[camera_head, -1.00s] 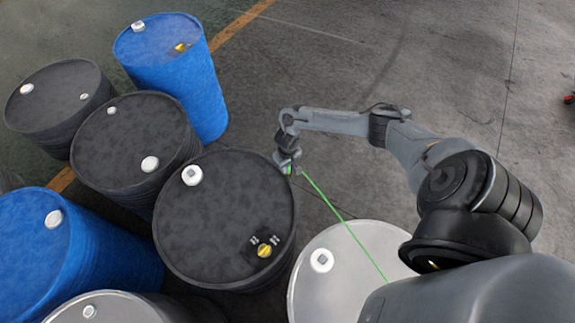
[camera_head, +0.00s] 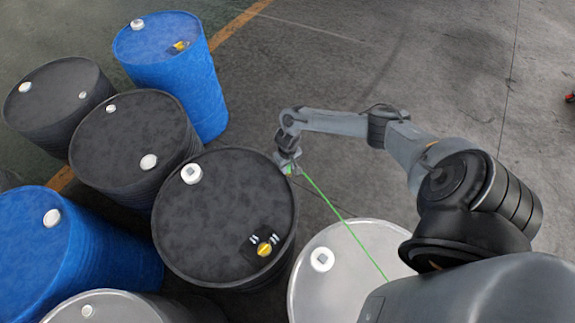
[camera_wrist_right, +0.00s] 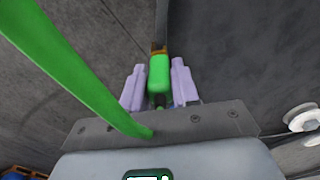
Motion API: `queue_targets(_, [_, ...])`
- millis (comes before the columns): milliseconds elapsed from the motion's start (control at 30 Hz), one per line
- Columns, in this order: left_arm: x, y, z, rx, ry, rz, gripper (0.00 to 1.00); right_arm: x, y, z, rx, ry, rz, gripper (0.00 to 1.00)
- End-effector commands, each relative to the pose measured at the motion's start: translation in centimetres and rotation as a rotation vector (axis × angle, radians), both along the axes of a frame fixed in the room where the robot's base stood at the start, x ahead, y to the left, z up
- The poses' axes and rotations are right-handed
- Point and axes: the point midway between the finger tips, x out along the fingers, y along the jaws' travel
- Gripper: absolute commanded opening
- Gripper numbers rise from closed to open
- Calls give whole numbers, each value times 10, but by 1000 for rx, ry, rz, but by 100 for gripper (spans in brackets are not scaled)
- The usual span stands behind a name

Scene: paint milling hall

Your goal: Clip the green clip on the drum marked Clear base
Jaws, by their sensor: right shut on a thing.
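My right gripper (camera_head: 287,163) is at the right rim of the large black drum (camera_head: 220,215) in the head view. It is shut on the green clip (camera_wrist_right: 159,75), which sits between two pale lilac fingers in the wrist view. The clip's brownish tip points at the drum's edge; I cannot tell whether it grips the rim. A green cable (camera_head: 340,217) runs from the gripper down to the right; it also crosses the wrist view (camera_wrist_right: 70,75). No drum marking is legible, so I cannot tell which is Clear base. My left gripper is not in view.
A pale grey drum (camera_head: 340,280) stands at the front, right of the large black drum. Two more black drums (camera_head: 130,140) (camera_head: 55,95) and two blue drums (camera_head: 175,60) (camera_head: 35,225) crowd the left. Open concrete floor lies behind and right of my arm.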

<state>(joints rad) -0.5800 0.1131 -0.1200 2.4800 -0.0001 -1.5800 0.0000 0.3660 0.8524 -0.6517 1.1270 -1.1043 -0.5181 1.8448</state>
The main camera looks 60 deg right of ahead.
Motion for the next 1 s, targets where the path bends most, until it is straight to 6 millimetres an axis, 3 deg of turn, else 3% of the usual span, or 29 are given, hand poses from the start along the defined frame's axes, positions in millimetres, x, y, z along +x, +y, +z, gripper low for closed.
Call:
queue_targets(433, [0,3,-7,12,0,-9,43,0,0,-12,0,0,-2,0])
queue_targets(1000, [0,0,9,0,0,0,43,0,0,2,0,-1,-1,0])
